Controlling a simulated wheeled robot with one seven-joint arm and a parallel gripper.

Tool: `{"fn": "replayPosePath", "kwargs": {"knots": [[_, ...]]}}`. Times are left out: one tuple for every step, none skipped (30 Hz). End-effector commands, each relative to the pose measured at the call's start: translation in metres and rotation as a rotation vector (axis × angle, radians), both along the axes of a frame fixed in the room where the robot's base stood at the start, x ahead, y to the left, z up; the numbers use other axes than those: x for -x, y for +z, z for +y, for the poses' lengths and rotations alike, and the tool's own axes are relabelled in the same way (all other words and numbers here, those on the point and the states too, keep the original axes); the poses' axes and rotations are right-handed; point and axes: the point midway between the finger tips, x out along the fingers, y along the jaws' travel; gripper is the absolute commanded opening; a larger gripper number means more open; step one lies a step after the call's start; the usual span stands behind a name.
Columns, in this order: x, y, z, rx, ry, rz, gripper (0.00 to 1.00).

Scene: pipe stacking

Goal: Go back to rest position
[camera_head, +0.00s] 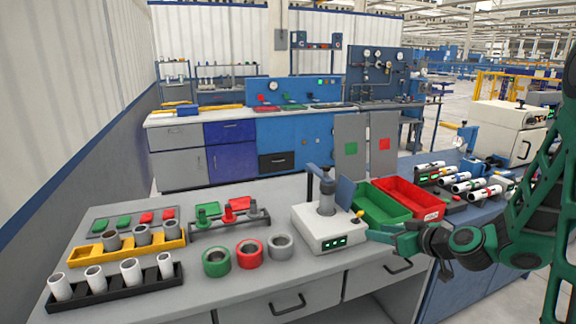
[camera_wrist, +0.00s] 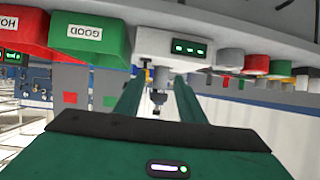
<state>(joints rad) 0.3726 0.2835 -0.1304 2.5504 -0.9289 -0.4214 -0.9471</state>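My gripper (camera_head: 376,234) is at the front edge of the workbench, just right of the white test press (camera_head: 322,228) and in front of the green bin (camera_head: 380,204). In the wrist view the picture is upside down. There, the two green fingers of my gripper (camera_wrist: 160,84) stand apart with nothing between them, and the press (camera_wrist: 172,46) shows beyond them. My green arm comes in from the right in the head view.
The red bin (camera_head: 408,197) stands beside the green one. Green (camera_head: 216,262), red (camera_head: 250,254) and grey (camera_head: 280,247) rings lie left of the press. Several white pipes stand in a black rack (camera_head: 120,290). Grey pipes stand in a yellow rack (camera_head: 90,254).

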Motion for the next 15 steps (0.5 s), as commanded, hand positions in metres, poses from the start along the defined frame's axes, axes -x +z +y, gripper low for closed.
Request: {"fn": "replayPosePath", "kwargs": {"knots": [[0.012,0.001,0.002,0.023,0.020,0.051,0.36],[0.021,-0.001,0.001,0.034,0.026,0.091,0.36],[0.033,-0.005,-0.002,0.050,0.027,0.148,0.36],[0.043,-0.007,-0.005,0.060,0.025,0.191,0.36],[0.052,-0.009,-0.008,0.070,0.020,0.234,0.36],[0.066,-0.011,-0.014,0.083,0.008,0.293,0.36],[0.076,-0.012,-0.019,0.091,-0.006,0.337,0.36],[0.087,-0.013,-0.024,0.099,-0.022,0.382,0.36],[0.102,-0.014,-0.032,0.108,-0.050,0.440,0.36],[0.113,-0.014,-0.038,0.113,-0.073,0.485,0.36],[0.125,-0.013,-0.045,0.117,-0.100,0.528,0.36],[0.142,-0.013,-0.054,0.120,-0.141,0.586,0.36],[0.154,-0.011,-0.060,0.121,-0.175,0.628,0.36],[0.168,-0.009,-0.067,0.119,-0.210,0.672,0.36],[0.185,-0.007,-0.075,0.116,-0.262,0.726,0.36]]}}
